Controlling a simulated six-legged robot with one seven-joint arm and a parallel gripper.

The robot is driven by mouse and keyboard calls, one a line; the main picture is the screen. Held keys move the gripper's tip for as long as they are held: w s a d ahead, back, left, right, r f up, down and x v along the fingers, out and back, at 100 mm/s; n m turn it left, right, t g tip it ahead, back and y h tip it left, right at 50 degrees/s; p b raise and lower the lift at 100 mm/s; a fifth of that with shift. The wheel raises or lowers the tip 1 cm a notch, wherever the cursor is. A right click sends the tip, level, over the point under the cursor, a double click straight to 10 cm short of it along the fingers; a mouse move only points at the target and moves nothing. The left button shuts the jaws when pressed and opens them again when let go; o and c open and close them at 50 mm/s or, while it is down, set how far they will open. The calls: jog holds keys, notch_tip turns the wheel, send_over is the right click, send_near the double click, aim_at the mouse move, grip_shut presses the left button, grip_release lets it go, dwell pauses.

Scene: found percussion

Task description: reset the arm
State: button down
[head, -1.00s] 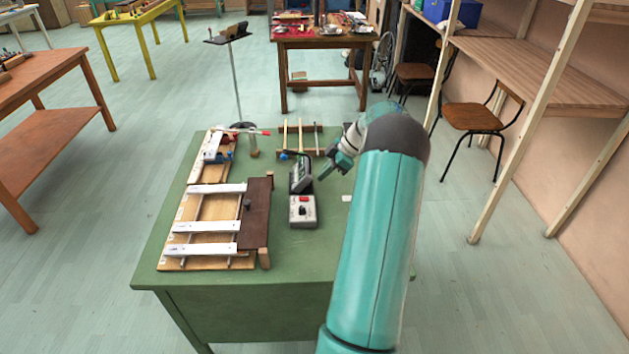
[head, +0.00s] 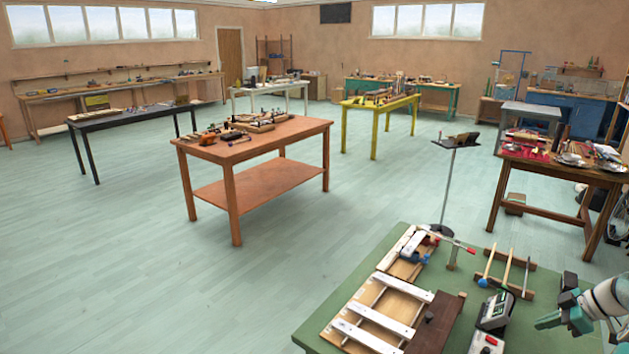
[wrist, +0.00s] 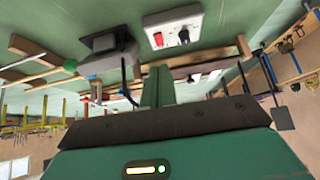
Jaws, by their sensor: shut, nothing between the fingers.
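My gripper (head: 540,322) is at the lower right of the head view, over the right part of the green table (head: 322,333). Its teal fingers are closed together and hold nothing. In the wrist view the fingers (wrist: 157,86) also sit together in the middle, apart from the things around them. Part of my arm is cut off by the right edge of the head view.
A wooden board with white bars (head: 375,315) lies to the left. A music stand (head: 453,165) rises behind.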

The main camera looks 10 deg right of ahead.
jog(key=w+a+r+m+g+h, duration=0.1)
jog(key=w+a+r, duration=0.1)
jog(key=a+r, duration=0.6)
jog(key=w+a+r+m+g+h, duration=0.1)
jog(key=w+a+r, duration=0.15)
jog(key=a, duration=0.95)
jog(key=w+a+r+m+g+h, duration=0.1)
jog(key=a+r, duration=0.5)
jog(key=a, duration=0.5)
jog(key=s+a+m+t+h, duration=0.1)
jog(key=s+a+m, duration=0.1)
jog(key=s+a, duration=0.6)
jog(key=s+a+r+m+t+h, duration=0.1)
jog(key=s+a+m+t, duration=0.1)
jog(key=s+a, duration=0.7)
jog(key=a+m, duration=0.1)
jog(key=a, duration=0.3)
jog(key=shift+a+r, duration=0.3)
jog(key=shift+d+m, duration=0.2)
jog(key=shift+m, duration=0.1)
